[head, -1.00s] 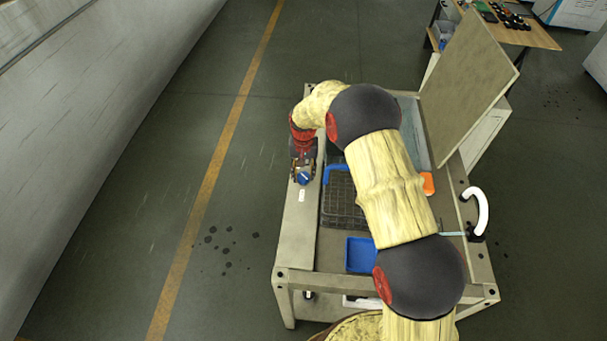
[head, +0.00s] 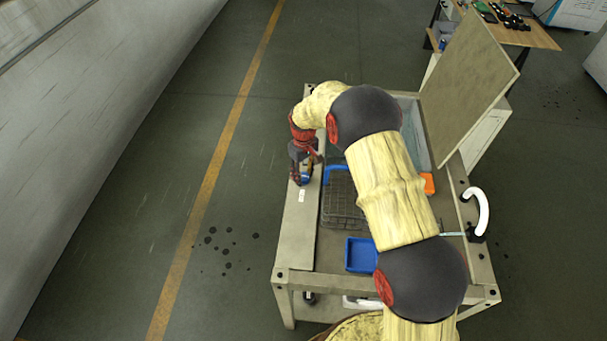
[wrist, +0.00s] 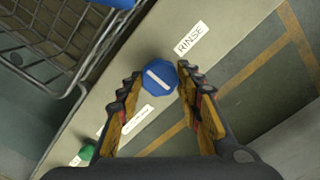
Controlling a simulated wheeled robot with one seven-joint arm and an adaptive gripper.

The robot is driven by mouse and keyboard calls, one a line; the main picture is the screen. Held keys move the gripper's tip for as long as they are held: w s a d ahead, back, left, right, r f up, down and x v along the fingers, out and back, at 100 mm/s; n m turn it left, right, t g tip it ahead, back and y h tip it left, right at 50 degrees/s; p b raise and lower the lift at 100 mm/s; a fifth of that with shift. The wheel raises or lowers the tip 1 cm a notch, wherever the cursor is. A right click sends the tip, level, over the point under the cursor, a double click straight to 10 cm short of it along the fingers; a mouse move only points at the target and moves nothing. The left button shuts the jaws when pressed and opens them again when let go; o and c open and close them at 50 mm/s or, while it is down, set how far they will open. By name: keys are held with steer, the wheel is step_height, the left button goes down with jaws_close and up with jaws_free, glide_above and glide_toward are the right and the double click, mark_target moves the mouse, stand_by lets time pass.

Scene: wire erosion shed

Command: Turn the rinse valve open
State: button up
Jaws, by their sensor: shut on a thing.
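The rinse valve is a blue eight-sided knob (wrist: 158,78) with a white bar on its face, on a pale ledge beside a "RINSE" label (wrist: 191,38). In the wrist view the bar runs from upper left to lower right, roughly across the ledge's length. My gripper (wrist: 155,85) is shut on the knob, with one finger on each side. In the head view my gripper (head: 300,173) is at the ledge's left side, and only part of the blue knob (head: 306,177) shows past it.
A wire basket (head: 340,205) with a blue handle stands right of the ledge. A blue tray (head: 361,254) and an orange item (head: 428,183) lie in the bench. A white curved spout (head: 483,207) rises at right. A green knob (wrist: 87,152) sits farther along the ledge.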

mark_target(303, 176)
stand_by(0.3)
steer(key=o, duration=1.2)
steer(key=shift+c, duration=0.2)
step_height(303, 176, up, 12)
stand_by(0.4)
